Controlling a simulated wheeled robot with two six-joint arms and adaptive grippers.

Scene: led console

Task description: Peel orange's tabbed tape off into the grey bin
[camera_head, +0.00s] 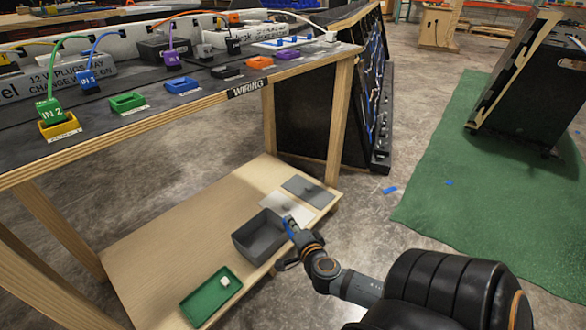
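The grey bin (243,243) stands on the low wooden shelf under the console table and looks empty. My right gripper (290,224) is at the bin's right rim, its tip pointing up and left. A small blue piece (291,228) shows at its tip; I cannot tell whether the fingers are shut on it. The orange socket (260,63) sits on the table above, near the WIRING label, and no tape is clear on it. An orange plug (235,19) is farther back. My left gripper is out of view.
A green tray (211,297) with a small white block (225,282) lies left of the bin. A white card and a grey plate (311,190) lie behind it. The table edge (190,99) and a table leg (340,120) stand close. A blue scrap (389,190) lies on the floor.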

